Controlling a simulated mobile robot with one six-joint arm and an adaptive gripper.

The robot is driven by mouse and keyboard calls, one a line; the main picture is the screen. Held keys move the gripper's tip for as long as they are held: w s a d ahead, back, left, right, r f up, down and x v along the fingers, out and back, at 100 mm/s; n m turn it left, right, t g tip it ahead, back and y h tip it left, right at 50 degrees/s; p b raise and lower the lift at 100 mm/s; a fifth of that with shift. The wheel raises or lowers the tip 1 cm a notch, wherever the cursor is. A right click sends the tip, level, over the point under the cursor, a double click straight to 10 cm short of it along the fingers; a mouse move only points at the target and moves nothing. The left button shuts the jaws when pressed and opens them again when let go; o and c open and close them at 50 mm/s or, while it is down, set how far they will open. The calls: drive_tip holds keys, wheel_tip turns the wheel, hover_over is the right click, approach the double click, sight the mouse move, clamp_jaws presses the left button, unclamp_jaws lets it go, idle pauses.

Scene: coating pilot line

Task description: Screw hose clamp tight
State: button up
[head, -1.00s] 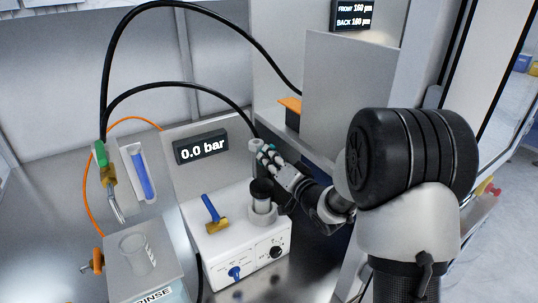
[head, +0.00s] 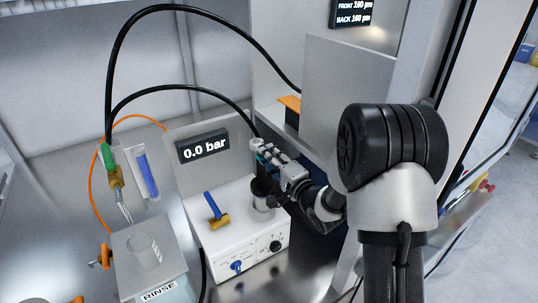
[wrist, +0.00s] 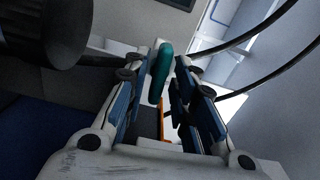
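In the head view my gripper (head: 268,154) is at the pale fitting (head: 257,144) where a black hose ends, at the top right of the white pump unit. A small teal piece, seemingly the hose clamp's screw wing (wrist: 160,72), stands upright between my fingertips in the wrist view. The gripper (wrist: 170,80) is open around it. The clamp's band is hidden behind my fingers.
The white pump unit (head: 236,250) carries a blue-handled brass valve (head: 215,212) and a dark-capped cylinder (head: 262,192) just below my gripper. A display (head: 203,147) reads 0.0 bar. A grey panel (head: 345,95) rises behind. A rinse beaker (head: 144,250) stands left.

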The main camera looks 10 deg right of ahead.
drive_tip(key=shift+o, duration=1.3)
drive_tip(key=shift+s, duration=0.1)
drive_tip(key=v, duration=0.6)
